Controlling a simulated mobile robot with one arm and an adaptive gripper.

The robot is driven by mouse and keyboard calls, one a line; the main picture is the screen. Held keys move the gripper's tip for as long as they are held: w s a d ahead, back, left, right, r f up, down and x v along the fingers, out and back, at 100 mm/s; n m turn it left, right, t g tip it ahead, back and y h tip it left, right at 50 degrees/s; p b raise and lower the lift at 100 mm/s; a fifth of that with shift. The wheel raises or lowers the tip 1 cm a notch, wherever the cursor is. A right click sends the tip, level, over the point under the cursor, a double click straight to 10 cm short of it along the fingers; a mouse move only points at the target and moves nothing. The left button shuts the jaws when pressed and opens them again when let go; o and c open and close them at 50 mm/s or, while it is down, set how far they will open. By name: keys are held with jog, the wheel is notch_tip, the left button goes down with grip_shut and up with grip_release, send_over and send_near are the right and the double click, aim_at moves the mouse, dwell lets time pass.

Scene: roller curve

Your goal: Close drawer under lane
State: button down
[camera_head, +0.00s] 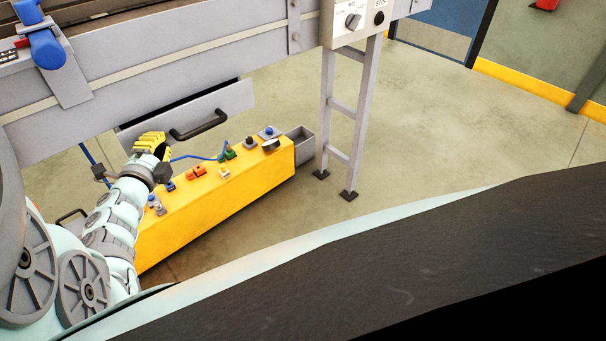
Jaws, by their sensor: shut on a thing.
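The drawer is under the lane, with a grey front (235,100) and a dark bar handle (200,124). A dark gap shows between the top of the front and the lane side, so it stands a little open. My gripper (151,143), with yellow ridged fingers, is at the lower left of the drawer front, just left of the handle. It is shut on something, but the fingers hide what. I cannot tell whether it touches the drawer.
The grey lane (180,60) runs above. A yellow bench (230,200) with several small parts and a blue cord stands close in front of the drawer. A grey bin (301,145) and a lane leg (359,120) stand to the right. Floor beyond is clear.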

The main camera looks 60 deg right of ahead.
jog(key=w, duration=0.1)
jog(key=w+d+b, duration=0.1)
jog(key=w, duration=0.1)
jog(key=shift+w, duration=0.2)
jog(key=shift+w+f, duration=0.1)
dwell(0.3)
